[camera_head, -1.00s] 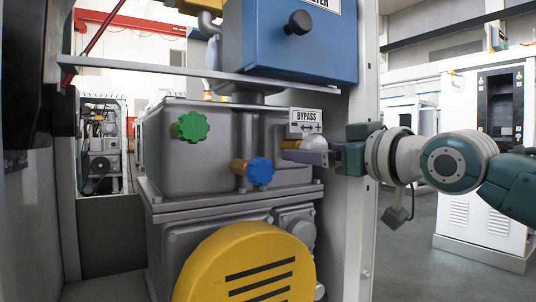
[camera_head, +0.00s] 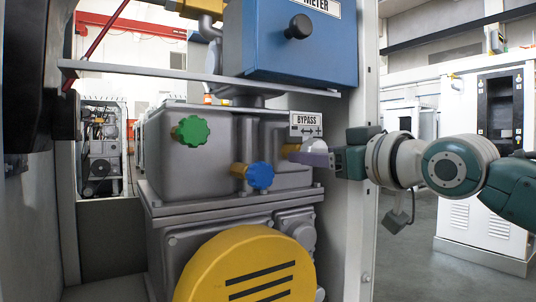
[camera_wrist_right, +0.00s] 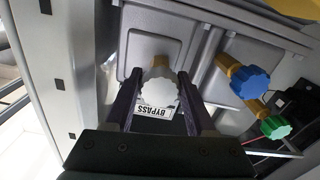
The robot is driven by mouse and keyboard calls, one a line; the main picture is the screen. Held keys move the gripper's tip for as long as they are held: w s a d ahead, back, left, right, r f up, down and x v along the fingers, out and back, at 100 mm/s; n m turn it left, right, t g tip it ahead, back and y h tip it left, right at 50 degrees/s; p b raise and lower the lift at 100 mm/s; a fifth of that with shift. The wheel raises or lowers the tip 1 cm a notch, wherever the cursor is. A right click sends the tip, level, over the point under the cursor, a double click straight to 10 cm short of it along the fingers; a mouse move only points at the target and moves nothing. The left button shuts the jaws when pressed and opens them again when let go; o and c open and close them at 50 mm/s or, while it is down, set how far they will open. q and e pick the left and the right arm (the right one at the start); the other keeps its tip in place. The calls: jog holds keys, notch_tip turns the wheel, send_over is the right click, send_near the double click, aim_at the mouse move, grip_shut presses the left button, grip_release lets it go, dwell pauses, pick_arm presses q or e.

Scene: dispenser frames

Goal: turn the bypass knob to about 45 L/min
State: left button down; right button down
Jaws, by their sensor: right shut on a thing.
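The white bypass knob (camera_head: 315,147) sits on a yellow-brass stem at the right of the grey tank, just below the BYPASS label (camera_head: 306,124). My right gripper (camera_head: 311,156) reaches in from the right and is shut on this knob. In the right wrist view the knob (camera_wrist_right: 158,93) lies between the two dark fingers of the gripper (camera_wrist_right: 157,88), with the label (camera_wrist_right: 155,112) partly hidden behind it. I cannot read a flow value in these views. My left gripper is not in view.
A green knob (camera_head: 192,130) and a blue knob (camera_head: 260,175) stick out of the tank to the left of the bypass knob. A blue meter box (camera_head: 280,50) is above and a yellow round cover (camera_head: 250,268) below. A cabinet post (camera_head: 352,230) stands close to my right arm.

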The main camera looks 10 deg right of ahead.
jog(key=shift+r+m+p, duration=0.2)
jog(key=shift+m+p, duration=0.3)
jog(key=shift+p, duration=0.3)
jog(key=m+p, duration=0.2)
jog(key=shift+p, duration=0.3)
jog(key=m+p, duration=0.2)
jog(key=m, duration=0.1)
jog(key=shift+a+f+m, duration=0.1)
jog(key=shift+m, duration=0.3)
jog(key=m+p, duration=0.1)
jog(key=m, duration=0.3)
jog(key=shift+a+m, duration=0.1)
jog(key=shift+m, duration=0.2)
jog(key=m, duration=0.4)
jog(key=shift+m+p, duration=0.3)
jog(key=m+p, duration=0.1)
jog(key=m, duration=0.4)
jog(key=shift+r, duration=0.2)
jog(key=shift+m+p, duration=0.65)
jog(key=shift+m, duration=1.05)
